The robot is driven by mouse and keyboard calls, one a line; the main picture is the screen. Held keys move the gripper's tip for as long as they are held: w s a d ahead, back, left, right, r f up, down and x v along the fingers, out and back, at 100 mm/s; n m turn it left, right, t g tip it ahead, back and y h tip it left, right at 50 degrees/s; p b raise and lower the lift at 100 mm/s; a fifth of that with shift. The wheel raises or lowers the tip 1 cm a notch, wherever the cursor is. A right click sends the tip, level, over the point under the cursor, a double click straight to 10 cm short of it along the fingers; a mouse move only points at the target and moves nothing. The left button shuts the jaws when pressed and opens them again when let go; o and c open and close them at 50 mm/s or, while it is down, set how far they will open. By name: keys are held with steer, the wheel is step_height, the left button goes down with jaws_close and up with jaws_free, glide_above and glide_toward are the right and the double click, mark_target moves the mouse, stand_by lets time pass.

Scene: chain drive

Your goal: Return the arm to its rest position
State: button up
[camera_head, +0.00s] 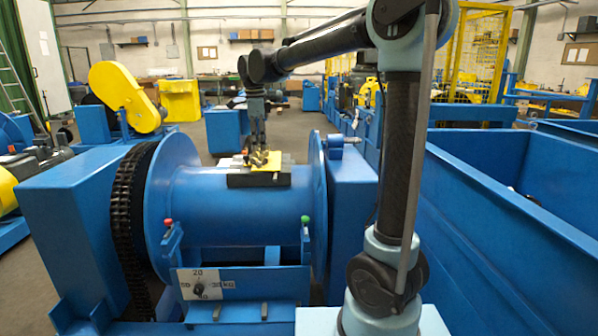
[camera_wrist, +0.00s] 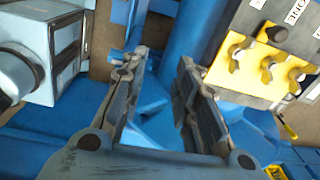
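My arm (camera_head: 402,150) rises at the right of the head view, bends at its elbow and reaches left and away over the blue drum (camera_head: 245,205). My gripper (camera_head: 257,135) points down just above a yellow plate (camera_head: 268,160) on a dark block on top of the drum. In the wrist view my gripper (camera_wrist: 158,65) has its two fingers apart, with only blue surfaces seen between them. The yellow plate (camera_wrist: 262,72) with several wing-nut-like knobs lies to the right of the fingers. In the head view I cannot tell whether the fingertips touch it.
A dark chain (camera_head: 128,215) runs at the drum's left side. A blue housing (camera_head: 352,205) stands at its right. A control panel (camera_head: 205,284) with a dial is in front. A large blue bin (camera_head: 505,215) lies right of my arm.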

steer(key=s+d+f+n, duration=0.35)
steer(key=s+d, duration=0.25)
steer(key=d, duration=0.5)
steer(key=s+d+f+n, duration=0.2)
steer(key=s+d+n, duration=0.35)
steer(key=d, duration=0.55)
steer(key=s+d+f+n+t, duration=0.1)
steer(key=s+d+f+n, duration=0.3)
steer(key=s+f, duration=0.4)
steer(key=s+d+f+n, duration=0.4)
steer(key=s+d+f, duration=0.3)
steer(key=s+f, duration=0.1)
steer(key=shift+s+f+t, duration=0.25)
steer(key=shift+f+t, duration=0.15)
steer(key=shift+f, duration=0.1)
